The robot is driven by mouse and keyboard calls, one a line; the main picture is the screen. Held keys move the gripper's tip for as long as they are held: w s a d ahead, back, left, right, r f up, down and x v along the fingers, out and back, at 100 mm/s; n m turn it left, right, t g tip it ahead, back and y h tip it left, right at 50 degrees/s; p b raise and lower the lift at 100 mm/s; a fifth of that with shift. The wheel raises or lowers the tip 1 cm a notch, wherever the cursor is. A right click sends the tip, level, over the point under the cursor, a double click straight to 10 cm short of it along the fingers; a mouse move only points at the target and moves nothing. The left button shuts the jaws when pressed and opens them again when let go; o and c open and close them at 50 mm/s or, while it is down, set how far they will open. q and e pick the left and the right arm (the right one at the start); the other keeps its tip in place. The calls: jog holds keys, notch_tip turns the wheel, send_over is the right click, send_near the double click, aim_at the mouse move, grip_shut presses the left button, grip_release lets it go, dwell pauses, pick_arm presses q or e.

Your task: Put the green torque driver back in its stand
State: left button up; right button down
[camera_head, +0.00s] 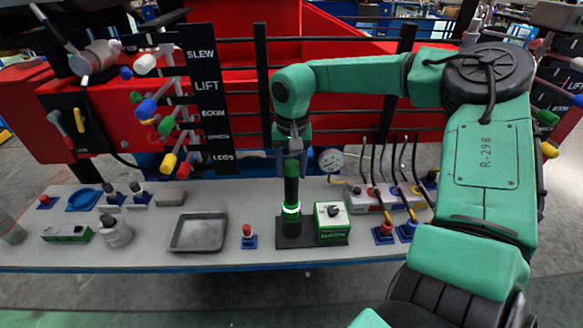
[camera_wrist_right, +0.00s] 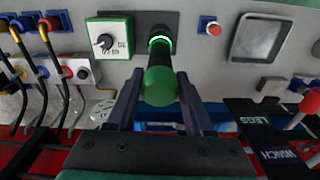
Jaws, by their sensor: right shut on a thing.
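The green torque driver (camera_head: 291,184) is upright, with a green top and a dark body. It is in line with its dark stand (camera_head: 294,240), which has a flat base and a post; a glowing green ring shows around the column. How deep the driver sits in the stand cannot be told. My right gripper (camera_head: 293,151) is shut on the driver's upper part from above. In the right wrist view the fingers (camera_wrist_right: 158,100) flank the driver's round green end (camera_wrist_right: 160,86), and the stand's base plate (camera_wrist_right: 170,20) lies beyond. My left gripper is not in view.
A green-and-white box with a dial (camera_head: 332,222) stands close right of the stand. A red-topped button on a blue base (camera_head: 248,237) and a grey tray (camera_head: 199,232) are to the left. Cabled connectors (camera_head: 385,232) are further right. A red machine with levers (camera_head: 230,75) rises behind.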

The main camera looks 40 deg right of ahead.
jog(key=shift+f+b, duration=0.5)
jog(key=shift+f, duration=0.1)
jog(key=shift+c, duration=1.4)
grip_release()
jog(key=shift+r, duration=0.1)
jog(key=shift+o, duration=0.4)
jog(key=shift+s, duration=0.1)
notch_tip(320, 180, up, 5)
jog(key=p, duration=0.3)
jog(key=shift+a+p, duration=0.1)
jog(key=shift+p, duration=0.25)
jog(key=shift+s, duration=0.1)
